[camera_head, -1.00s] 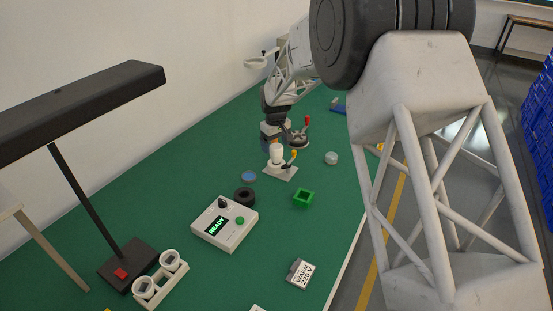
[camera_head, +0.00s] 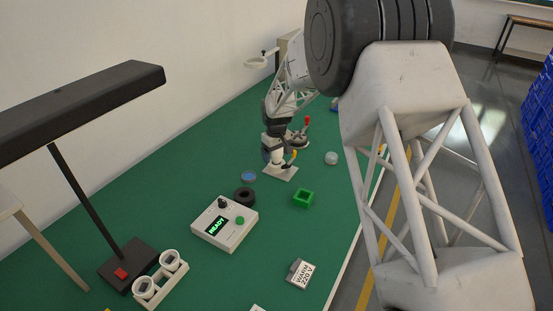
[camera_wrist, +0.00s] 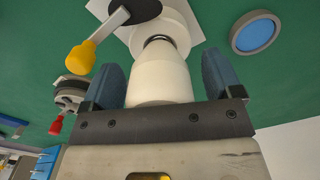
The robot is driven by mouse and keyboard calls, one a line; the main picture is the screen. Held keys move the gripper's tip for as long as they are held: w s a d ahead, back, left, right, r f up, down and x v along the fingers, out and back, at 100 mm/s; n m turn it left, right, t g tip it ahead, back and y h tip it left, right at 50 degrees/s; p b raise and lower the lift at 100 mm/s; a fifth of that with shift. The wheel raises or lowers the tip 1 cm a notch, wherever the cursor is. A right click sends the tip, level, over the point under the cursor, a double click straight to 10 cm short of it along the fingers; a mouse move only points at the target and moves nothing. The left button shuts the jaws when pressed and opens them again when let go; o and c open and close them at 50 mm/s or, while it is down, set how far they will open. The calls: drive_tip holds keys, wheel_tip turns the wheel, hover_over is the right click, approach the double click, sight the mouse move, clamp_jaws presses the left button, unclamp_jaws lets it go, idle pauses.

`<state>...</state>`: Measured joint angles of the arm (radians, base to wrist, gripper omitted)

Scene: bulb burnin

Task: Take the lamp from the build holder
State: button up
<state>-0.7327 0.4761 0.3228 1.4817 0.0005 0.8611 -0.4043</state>
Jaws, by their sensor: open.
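The lamp (camera_wrist: 160,75) is a white, tapered body standing in the build holder (camera_wrist: 178,18), a white base with a yellow-tipped lever (camera_wrist: 84,56). In the head view the build holder (camera_head: 281,174) stands on the green table, and my gripper (camera_head: 276,152) is over it, covering most of the lamp. In the wrist view my gripper (camera_wrist: 163,80) is open, with one blue finger on each side of the lamp. A gap shows at each finger, so they look apart from it.
A round blue disc (camera_head: 249,176) and black ring (camera_head: 244,196) lie nearby. A green square part (camera_head: 303,197) and control box (camera_head: 225,222) reading READY stand nearer. A red-tipped lever fixture (camera_head: 306,122) is just behind. A black desk lamp (camera_head: 85,105) stands left.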

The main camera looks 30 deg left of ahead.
drive_tip(key=shift+c, duration=0.5)
drive_tip(key=c, duration=0.9)
drive_tip(key=shift+r, duration=0.1)
drive_tip(key=shift+r, duration=1.7)
drive_tip(key=s+d+r, duration=0.1)
drive_tip(key=s+d, duration=0.9)
drive_tip(key=s, duration=0.2)
drive_tip(key=shift+d+r, duration=0.2)
drive_tip(key=shift+d, duration=0.05)
drive_tip(key=shift+r, duration=0.1)
drive_tip(key=shift+r, duration=2.15)
